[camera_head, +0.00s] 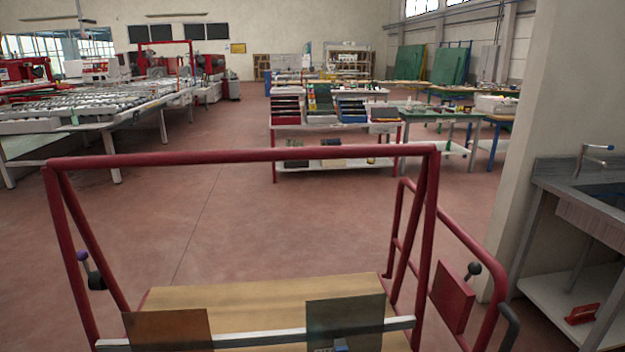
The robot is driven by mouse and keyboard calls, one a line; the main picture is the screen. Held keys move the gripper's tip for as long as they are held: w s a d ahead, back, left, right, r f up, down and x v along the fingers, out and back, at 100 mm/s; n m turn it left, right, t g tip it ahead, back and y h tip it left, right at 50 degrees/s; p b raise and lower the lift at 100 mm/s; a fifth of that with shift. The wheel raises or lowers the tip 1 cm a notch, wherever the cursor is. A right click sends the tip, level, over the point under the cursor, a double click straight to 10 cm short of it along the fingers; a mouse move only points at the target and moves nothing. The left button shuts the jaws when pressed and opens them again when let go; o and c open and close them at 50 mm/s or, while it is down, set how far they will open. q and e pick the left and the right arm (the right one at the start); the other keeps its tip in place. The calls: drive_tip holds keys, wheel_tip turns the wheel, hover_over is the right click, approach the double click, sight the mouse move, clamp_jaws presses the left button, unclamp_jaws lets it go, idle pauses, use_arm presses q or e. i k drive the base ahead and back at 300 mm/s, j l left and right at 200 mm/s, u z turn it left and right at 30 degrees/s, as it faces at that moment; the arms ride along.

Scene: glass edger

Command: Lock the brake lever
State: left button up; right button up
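A red tubular cart frame (240,156) stands close in front of me. At its right side, a small lever with a black ball knob (473,268) stands up by a red plate (452,296). At its left post, another short lever with a purple knob (82,256) leans up and left from a dark round mount (97,281). I cannot tell which of the two is the brake lever, or whether either is locked. Neither of my grippers is in view.
The cart carries a wooden board (265,290), a pale crossbar (255,339) and two dark panels, brown (168,329) and grey-green (345,320). A sink bench (545,200) stands at the right beside a wall corner. Open red floor (230,220) lies beyond the cart.

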sight(474, 268)
drive_tip(key=k+j+u, duration=0.15)
drive_tip(key=k+j, duration=0.4)
drive_tip(key=i+j, duration=0.3)
drive_tip(key=j, duration=0.15)
drive_tip(key=i+j+z, duration=0.2)
drive_tip(key=j, duration=0.15)
drive_tip(key=i+j+z, duration=0.25)
drive_tip(key=j, duration=0.15)
drive_tip(key=j+z, duration=0.2)
drive_tip(key=j, duration=0.15)
drive_tip(key=z, duration=1.35)
drive_tip(key=i+l+u, duration=0.25)
drive_tip(key=i+l, duration=0.15)
drive_tip(key=i+l+u, duration=0.3)
drive_tip(key=i+l, duration=0.15)
drive_tip(key=i+l+u, duration=0.25)
drive_tip(key=l, duration=0.4)
drive_tip(key=i, duration=0.05)
